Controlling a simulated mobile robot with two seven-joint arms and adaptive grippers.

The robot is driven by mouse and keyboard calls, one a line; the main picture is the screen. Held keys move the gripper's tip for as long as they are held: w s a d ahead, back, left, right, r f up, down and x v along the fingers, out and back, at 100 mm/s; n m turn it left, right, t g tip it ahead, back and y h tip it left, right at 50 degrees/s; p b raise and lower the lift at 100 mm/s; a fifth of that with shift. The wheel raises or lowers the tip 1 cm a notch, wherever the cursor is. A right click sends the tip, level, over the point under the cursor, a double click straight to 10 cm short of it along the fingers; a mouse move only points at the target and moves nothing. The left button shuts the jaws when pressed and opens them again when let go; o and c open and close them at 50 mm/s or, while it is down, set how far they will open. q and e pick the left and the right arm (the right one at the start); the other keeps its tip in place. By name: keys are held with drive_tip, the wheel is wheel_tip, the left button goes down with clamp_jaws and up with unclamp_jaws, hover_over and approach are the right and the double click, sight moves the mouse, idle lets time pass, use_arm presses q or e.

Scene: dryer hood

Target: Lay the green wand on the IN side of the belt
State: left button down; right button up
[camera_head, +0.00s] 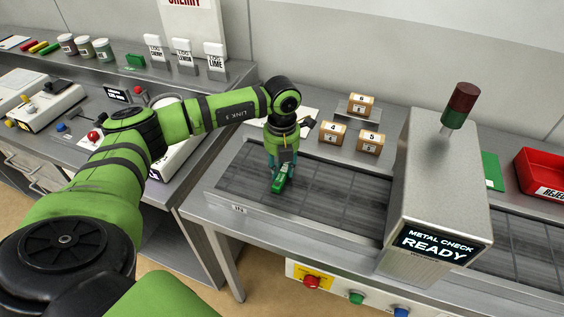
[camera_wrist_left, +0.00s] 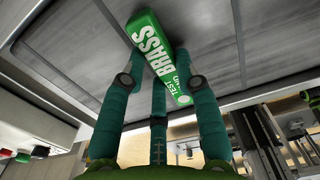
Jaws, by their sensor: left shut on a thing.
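The green wand (camera_head: 283,181) is in the fingers of my left gripper (camera_head: 280,168), over the left stretch of the belt (camera_head: 330,195). In the left wrist view the wand (camera_wrist_left: 157,58) is a green bar with white lettering reading BRASS and TEST WAND. My left gripper's teal fingers (camera_wrist_left: 158,92) close around it. The grey belt surface (camera_wrist_left: 75,45) fills the background there. Whether the wand touches the belt I cannot tell. A small label (camera_head: 238,209), apparently IN, is on the near belt frame. My right gripper is not in view.
The metal check housing (camera_head: 435,185) spans the belt to the right, its screen reading READY, with a red and green lamp (camera_head: 461,105) on top. Numbered boxes (camera_head: 333,132) stand behind the belt. A red bin (camera_head: 543,172) is at far right. Buttons (camera_head: 312,282) line the front.

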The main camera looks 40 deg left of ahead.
sight(282, 170)
use_arm(q)
drive_tip(key=shift+f, duration=0.2)
drive_tip(key=c, duration=0.9)
unclamp_jaws()
drive_tip(key=shift+r, duration=0.25)
drive_tip(key=shift+r+b, duration=0.25)
drive_tip(key=shift+b, duration=0.05)
wheel_tip(282, 170, up, 11)
drive_tip(key=b, duration=0.3)
drive_tip(key=shift+r+b, duration=0.2)
drive_tip(key=shift+b, duration=0.1)
